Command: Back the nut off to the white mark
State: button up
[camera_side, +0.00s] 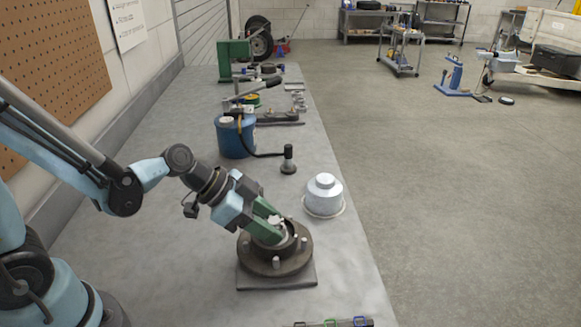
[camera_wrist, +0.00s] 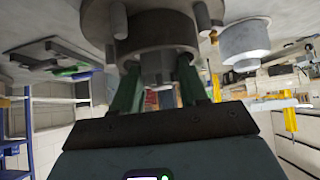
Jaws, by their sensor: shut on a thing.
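A dark round hub (camera_side: 272,264) with several upright studs stands on a flat square plate (camera_side: 262,283) near the bench's front. My gripper (camera_side: 276,227) reaches down at a tilt into the raised collar at the hub's middle. In the wrist view, the grey nut (camera_wrist: 158,68) sits at the hub's centre between my gripper's two green fingers (camera_wrist: 157,85). The fingers are shut on its sides. The hub (camera_wrist: 155,32) also shows at the top of the wrist view. The nut is mostly hidden by the fingers in the side view. I cannot make out the white mark in either view.
A silver stepped cap (camera_side: 324,194) stands right behind the hub, close to the bench's right edge. A blue can (camera_side: 236,137) with a hose and a dark nozzle (camera_side: 289,160) is further back. The bench left of the hub is clear.

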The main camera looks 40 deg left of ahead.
dwell(0.3)
jog(key=o, duration=0.8)
jog(key=shift+v, duration=6.05)
jog(key=shift+s+d, duration=0.1)
jog(key=shift+d, duration=0.05)
jog(key=shift+n, duration=0.3)
jog(key=a+n+y, duration=0.1)
jog(key=n+y, duration=0.1)
jog(key=n, duration=0.1)
jog(key=a+f+n+y, duration=0.1)
jog(key=n+y, duration=0.1)
jog(key=n, duration=0.1)
jog(key=w+a+n+y, duration=0.1)
jog(key=a+n+y, duration=0.1)
jog(key=shift+f+n+t+y, duration=0.15)
jog(key=shift+n+t+y, duration=0.15)
jog(key=shift+n+t, duration=0.1)
